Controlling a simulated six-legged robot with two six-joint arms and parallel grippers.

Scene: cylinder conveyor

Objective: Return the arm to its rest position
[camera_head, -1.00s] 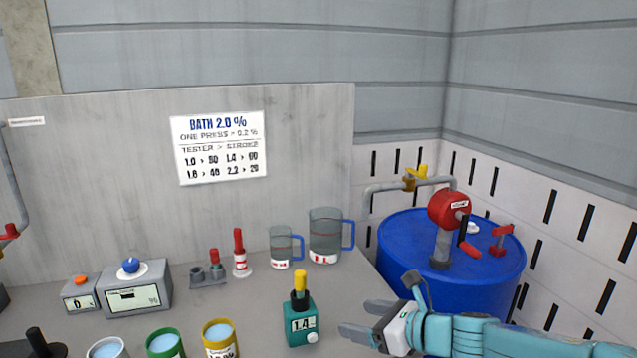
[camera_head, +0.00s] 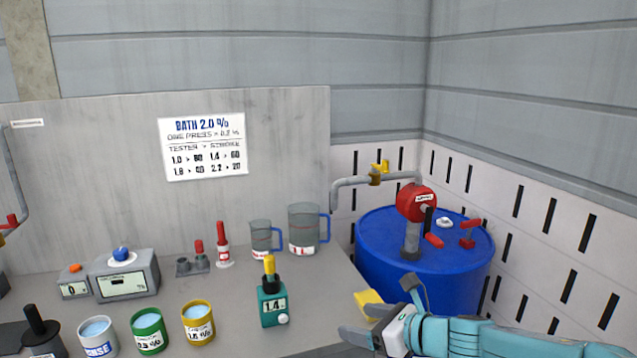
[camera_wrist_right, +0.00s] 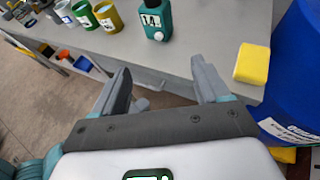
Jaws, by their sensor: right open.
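My right gripper (camera_head: 366,322) is at the lower right of the head view, beside the front right edge of the table. In the right wrist view my right gripper (camera_wrist_right: 160,88) has its two fingers spread wide with nothing between them. The teal tester (camera_head: 272,302), with a yellow top and a 1.4 reading, stands upright on the table to the left of the gripper, apart from it. The tester also shows at the top of the right wrist view (camera_wrist_right: 157,20). My left gripper is in neither view.
A blue drum (camera_head: 385,265) with a red pump stands just behind my right arm. A yellow block (camera_wrist_right: 252,64) lies at the table edge near the gripper. Cups, including a green one (camera_head: 149,331), two jugs and a grey meter (camera_head: 127,282) stand on the table (camera_head: 325,290).

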